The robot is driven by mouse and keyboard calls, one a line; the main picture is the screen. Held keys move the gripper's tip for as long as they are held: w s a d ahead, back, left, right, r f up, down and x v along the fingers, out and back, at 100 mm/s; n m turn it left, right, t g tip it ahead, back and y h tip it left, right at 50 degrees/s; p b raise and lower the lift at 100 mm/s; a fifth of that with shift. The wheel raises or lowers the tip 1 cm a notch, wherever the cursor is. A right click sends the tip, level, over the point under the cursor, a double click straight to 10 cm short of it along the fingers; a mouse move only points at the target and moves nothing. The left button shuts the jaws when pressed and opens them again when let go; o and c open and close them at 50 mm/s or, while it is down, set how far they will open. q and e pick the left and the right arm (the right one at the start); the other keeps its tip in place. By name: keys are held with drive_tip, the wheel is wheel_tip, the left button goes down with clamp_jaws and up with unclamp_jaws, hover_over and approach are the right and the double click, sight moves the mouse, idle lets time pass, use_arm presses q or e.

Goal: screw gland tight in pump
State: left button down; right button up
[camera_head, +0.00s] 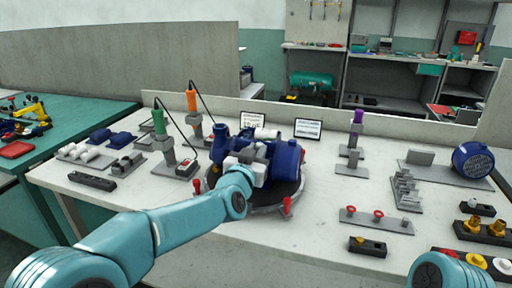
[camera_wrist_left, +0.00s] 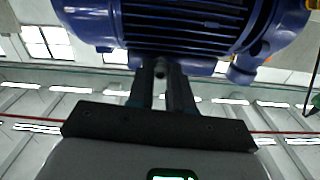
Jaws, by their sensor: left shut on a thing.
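The blue pump (camera_head: 286,158) sits on a round dark stand with red handles in the middle of the bench. Its ribbed blue housing also fills the top of the left wrist view (camera_wrist_left: 195,18). My left gripper (camera_head: 245,160) is at the near left side of the pump. In the left wrist view its two dark fingers (camera_wrist_left: 163,84) are close together and shut on a small part, taken to be the gland, right against the pump. The gland is mostly hidden between the fingers, so its seating cannot be told. My right gripper is out of view.
A green-handled tool (camera_head: 159,122) and an orange-handled tool (camera_head: 192,101) stand on holders left of the pump. A blue motor (camera_head: 473,160) stands at far right. The bench front centre is clear.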

use_arm(q)
drive_tip(key=shift+r+m+p, duration=0.25)
drive_tip(key=shift+m+p, duration=0.35)
drive_tip(key=shift+f+m+p, duration=0.1)
drive_tip(key=shift+m+p, duration=0.4)
drive_tip(key=shift+m, duration=0.5)
drive_tip(key=c, duration=1.1)
unclamp_jaws()
drive_tip(key=shift+w+f, duration=0.1)
drive_tip(key=shift+f, duration=0.05)
drive_tip(key=n+b, duration=0.3)
